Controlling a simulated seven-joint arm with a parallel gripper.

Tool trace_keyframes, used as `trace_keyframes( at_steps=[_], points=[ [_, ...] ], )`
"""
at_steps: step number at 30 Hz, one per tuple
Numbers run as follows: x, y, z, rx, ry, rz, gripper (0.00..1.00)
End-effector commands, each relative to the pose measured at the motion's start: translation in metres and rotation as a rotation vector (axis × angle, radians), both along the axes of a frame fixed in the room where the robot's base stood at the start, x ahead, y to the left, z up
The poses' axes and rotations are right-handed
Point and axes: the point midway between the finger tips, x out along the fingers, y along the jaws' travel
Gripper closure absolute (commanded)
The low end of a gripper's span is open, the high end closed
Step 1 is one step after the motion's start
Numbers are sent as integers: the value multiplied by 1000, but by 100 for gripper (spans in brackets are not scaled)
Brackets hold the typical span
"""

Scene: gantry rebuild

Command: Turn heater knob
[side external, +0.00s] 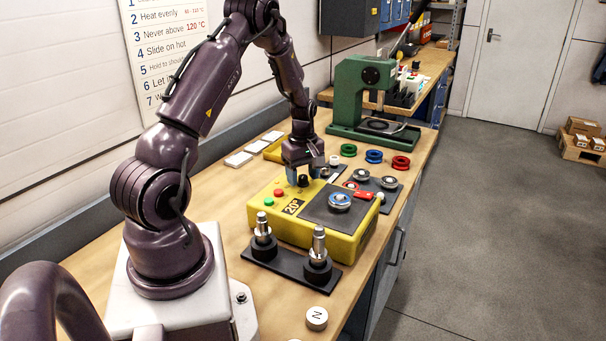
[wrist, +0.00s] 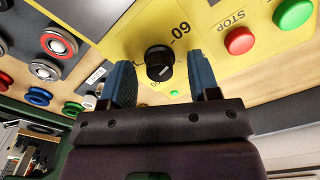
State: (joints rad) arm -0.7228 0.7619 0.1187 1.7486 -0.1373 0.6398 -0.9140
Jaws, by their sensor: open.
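The yellow heater box (side external: 258,222) stands on the workbench. Its black heater knob (side external: 303,181) is on the top panel; in the wrist view the knob (wrist: 159,62) shows a pale pointer line, with "60" printed beside it. My gripper (side external: 298,177) is directly over the knob, pointing down. In the wrist view its two blue fingers (wrist: 163,82) stand apart on either side of the knob, with a visible gap to each; contact is not seen. A red STOP button (wrist: 240,41) and a green button (wrist: 293,13) are beside the knob.
A dark plate with a bearing (side external: 340,199) lies on the box. Two upright metal shafts (side external: 318,245) stand on a black base in front. Coloured rings (side external: 374,156) and a green press (side external: 362,90) are behind.

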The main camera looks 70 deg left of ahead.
Motion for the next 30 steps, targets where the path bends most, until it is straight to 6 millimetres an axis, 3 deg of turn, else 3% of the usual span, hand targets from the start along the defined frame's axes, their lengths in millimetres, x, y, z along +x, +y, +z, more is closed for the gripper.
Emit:
trace_keyframes(
  at_steps=[7,13,23,30],
  points=[
    [0,0,0,0,-1,0,46],
    [0,0,0,0,-1,0,92],
    [0,0,0,0,-1,-32,93],
    [0,0,0,0,-1,-161,93]
  ],
)
